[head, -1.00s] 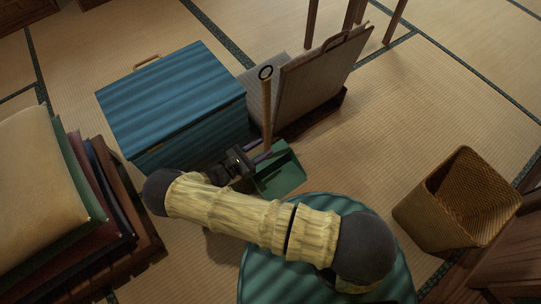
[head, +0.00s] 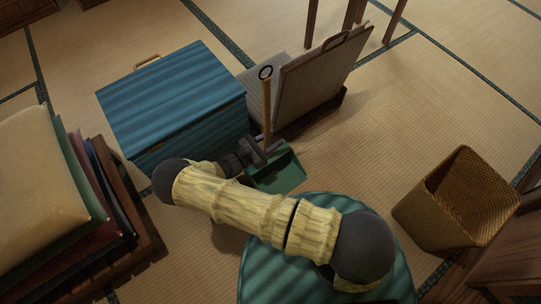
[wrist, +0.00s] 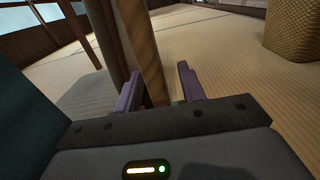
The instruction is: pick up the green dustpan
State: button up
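The green dustpan (head: 282,175) sits on the tatami beside the blue chest, its pan partly behind my arm. Its wooden handle (head: 267,100) stands upright, with a dark ring at the top. My gripper (head: 266,148) is at the lower part of the handle, just above the pan. In the wrist view, the purple fingers of my gripper (wrist: 160,88) are apart. The handle (wrist: 146,45) rises between or just beyond them, closer to the left finger, with a gap to the right finger. A sliver of green shows low between the fingers.
The blue chest (head: 175,95) stands close left of the handle. A grey folded board (head: 322,75) in a dark base stands just behind it. Stacked cushions (head: 40,165) lie at left, a wicker basket (head: 455,205) at right. Open tatami lies between dustpan and basket.

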jog(key=shift+c, duration=0.2)
grip_shut()
dwell(1.2)
